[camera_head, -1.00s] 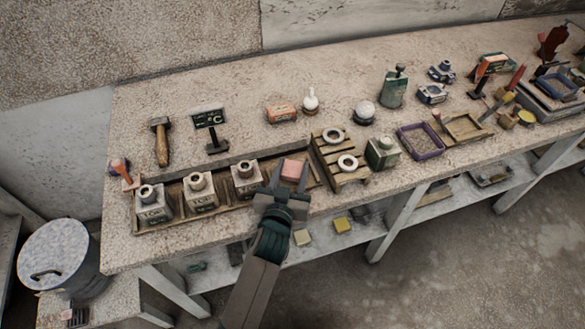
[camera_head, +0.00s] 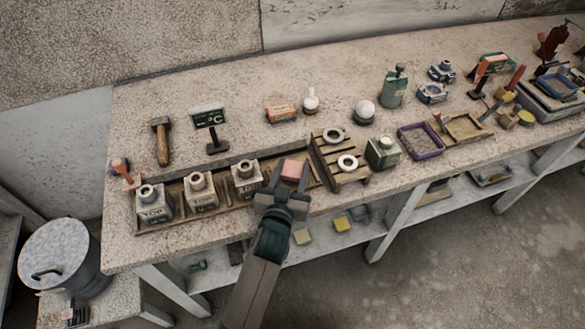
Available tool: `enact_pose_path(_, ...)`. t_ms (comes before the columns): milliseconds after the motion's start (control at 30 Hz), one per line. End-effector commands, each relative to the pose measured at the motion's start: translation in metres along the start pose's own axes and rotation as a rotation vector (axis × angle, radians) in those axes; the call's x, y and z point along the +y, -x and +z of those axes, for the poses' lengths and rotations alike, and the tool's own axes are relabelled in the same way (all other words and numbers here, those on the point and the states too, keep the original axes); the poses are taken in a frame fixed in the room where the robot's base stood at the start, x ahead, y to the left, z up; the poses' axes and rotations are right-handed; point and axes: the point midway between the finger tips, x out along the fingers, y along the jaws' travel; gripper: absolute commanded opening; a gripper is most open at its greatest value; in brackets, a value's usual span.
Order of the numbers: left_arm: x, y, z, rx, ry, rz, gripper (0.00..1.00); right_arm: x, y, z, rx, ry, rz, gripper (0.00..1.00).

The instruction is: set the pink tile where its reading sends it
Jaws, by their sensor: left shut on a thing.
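The pink tile (camera_head: 292,170) is between the fingers of my left gripper (camera_head: 291,176), just right of the three labelled metal containers. The gripper is shut on it, over the right part of the long wooden tray (camera_head: 227,204). I cannot tell whether the tile touches the tray. A small dark sign (camera_head: 209,117) on a stand shows a light "°C" marking; its smaller line is too small to read. The three containers, left (camera_head: 152,204), middle (camera_head: 201,193) and right (camera_head: 246,180), stand in the tray; their labels are not clear. My right gripper is out of view.
A wooden rack (camera_head: 341,160) with two pale rings lies close right of the gripper. A green-grey canister (camera_head: 382,153) and a purple tray (camera_head: 419,141) stand further right. A hammer (camera_head: 161,142) and an orange box (camera_head: 281,113) lie behind.

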Motion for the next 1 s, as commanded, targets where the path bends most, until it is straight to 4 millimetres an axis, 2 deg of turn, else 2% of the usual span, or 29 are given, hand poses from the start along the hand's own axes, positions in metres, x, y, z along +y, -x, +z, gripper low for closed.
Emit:
enact_pose_path(767, 0.0, -0.002, 0.013, 0.0, 0.0, 0.0, 0.2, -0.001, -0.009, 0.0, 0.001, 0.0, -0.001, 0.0)
enact_pose_path(800, 0.0, -0.002, 0.013, 0.0, 0.0, 0.0, 0.5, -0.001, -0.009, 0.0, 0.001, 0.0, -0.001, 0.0)
enact_pose_path(867, 0.0, -0.002, 0.013, 0.0, 0.0, 0.0, 0.64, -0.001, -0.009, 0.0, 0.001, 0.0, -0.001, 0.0)
enact_pose_path(1000, 0.0, -0.002, 0.013, -0.001, 0.001, 0.0, 0.64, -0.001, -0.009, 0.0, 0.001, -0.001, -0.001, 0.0)
